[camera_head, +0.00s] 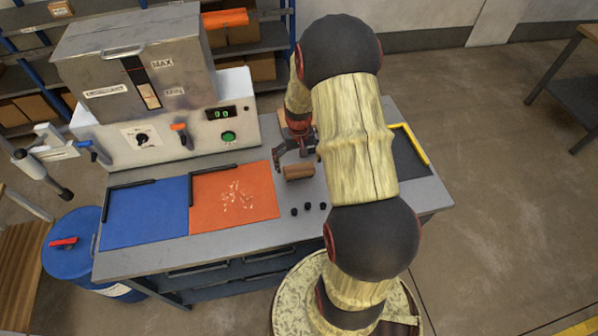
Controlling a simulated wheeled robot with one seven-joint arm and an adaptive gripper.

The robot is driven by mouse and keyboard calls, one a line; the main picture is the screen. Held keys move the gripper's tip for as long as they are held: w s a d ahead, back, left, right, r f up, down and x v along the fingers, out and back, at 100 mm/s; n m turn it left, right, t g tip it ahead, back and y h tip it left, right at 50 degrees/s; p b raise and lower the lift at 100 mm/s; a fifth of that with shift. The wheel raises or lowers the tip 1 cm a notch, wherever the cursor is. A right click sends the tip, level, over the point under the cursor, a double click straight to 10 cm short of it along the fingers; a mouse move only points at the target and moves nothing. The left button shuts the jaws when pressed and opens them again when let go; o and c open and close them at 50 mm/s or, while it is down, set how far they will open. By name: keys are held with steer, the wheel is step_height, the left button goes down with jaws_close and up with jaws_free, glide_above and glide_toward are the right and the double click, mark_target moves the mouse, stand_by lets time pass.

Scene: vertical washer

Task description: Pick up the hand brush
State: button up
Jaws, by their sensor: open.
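A small brown wooden block-like object (298,173), which looks like the hand brush, lies on the grey workbench just right of the orange mat. Its bristles cannot be made out. My gripper (289,161) is open just behind and above it, with one dark finger near its left end. I cannot tell whether the finger touches it. My arm hides part of the bench to the right of the brush.
The orange mat (252,195) carries pale scraps, with a blue mat (145,213) to its left. A metal washer machine (190,150) stands behind the mats. A yellow-edged dark panel (408,158) is at right.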

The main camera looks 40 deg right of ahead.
mark_target(299, 168)
step_height(299, 168, down, 4)
steer(key=shift+d+r, duration=0.1)
steer(key=shift+r, duration=0.05)
steer(key=c, duration=0.3)
steer(key=c, duration=0.7)
steer(key=shift+c, duration=0.4)
